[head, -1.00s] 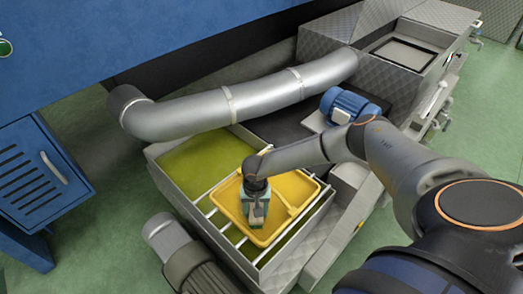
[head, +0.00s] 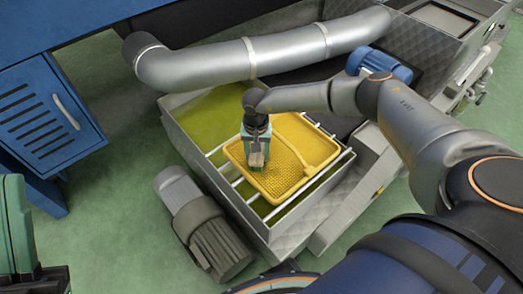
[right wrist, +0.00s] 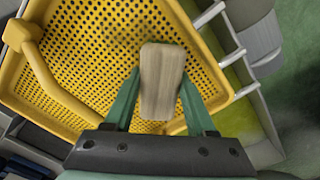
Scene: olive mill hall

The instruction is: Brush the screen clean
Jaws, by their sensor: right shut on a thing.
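The screen (head: 296,150) is a yellow perforated tray with a raised rim, lying on pale bars across an open metal vat. A yellow bent bar (right wrist: 45,75) runs along one side of it. My right gripper (head: 257,150) is over the screen, shut on a brush with a pale wooden block (right wrist: 161,80). The mesh near the brush has a dull greenish smear (right wrist: 122,42).
The vat (head: 290,232) holds greenish liquid. A grey motor (head: 205,225) stands close on its near left side. A thick silver pipe (head: 235,60) crosses behind, with a blue motor (head: 380,64) to its right. A blue cabinet (head: 50,120) stands left; green floor between is clear.

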